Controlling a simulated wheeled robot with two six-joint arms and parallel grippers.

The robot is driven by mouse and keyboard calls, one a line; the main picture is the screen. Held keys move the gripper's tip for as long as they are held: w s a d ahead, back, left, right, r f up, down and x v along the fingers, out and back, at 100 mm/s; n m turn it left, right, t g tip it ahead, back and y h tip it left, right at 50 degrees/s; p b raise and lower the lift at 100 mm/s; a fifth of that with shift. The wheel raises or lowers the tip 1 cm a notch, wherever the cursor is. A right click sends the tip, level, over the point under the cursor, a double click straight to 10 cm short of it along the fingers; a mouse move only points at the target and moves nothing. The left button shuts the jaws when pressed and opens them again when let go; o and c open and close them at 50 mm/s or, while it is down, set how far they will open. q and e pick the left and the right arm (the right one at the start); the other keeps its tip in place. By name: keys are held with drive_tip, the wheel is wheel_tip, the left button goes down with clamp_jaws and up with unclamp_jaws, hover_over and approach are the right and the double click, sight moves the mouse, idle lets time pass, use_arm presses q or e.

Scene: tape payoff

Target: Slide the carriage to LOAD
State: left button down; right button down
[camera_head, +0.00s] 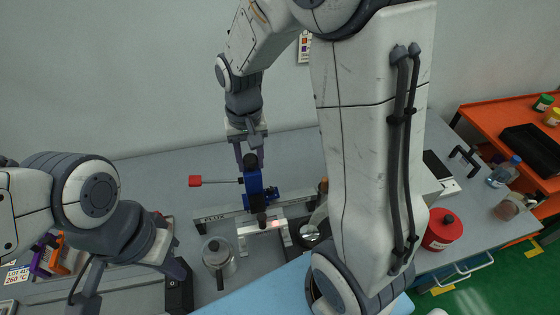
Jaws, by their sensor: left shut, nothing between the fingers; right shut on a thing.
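The blue carriage (254,190) sits on a pale rail (232,210) marked FLUX, near the middle of the bench. I cannot read a LOAD mark; my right arm hides the rail's right side.
A lidded metal pot (217,257) stands in front of the rail, with a small round container (310,233) to its right. A red canister (442,230) stands right of my arm. An orange cart (500,125) is at far right. The bench behind the rail is mostly clear.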

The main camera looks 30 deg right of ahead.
drive_tip(key=shift+w, duration=0.1)
drive_tip(key=c, duration=0.5)
unclamp_jaws()
wheel_tip(320, 180, up, 7)
drive_tip(key=p, duration=0.6)
drive_tip(key=shift+p, duration=0.35)
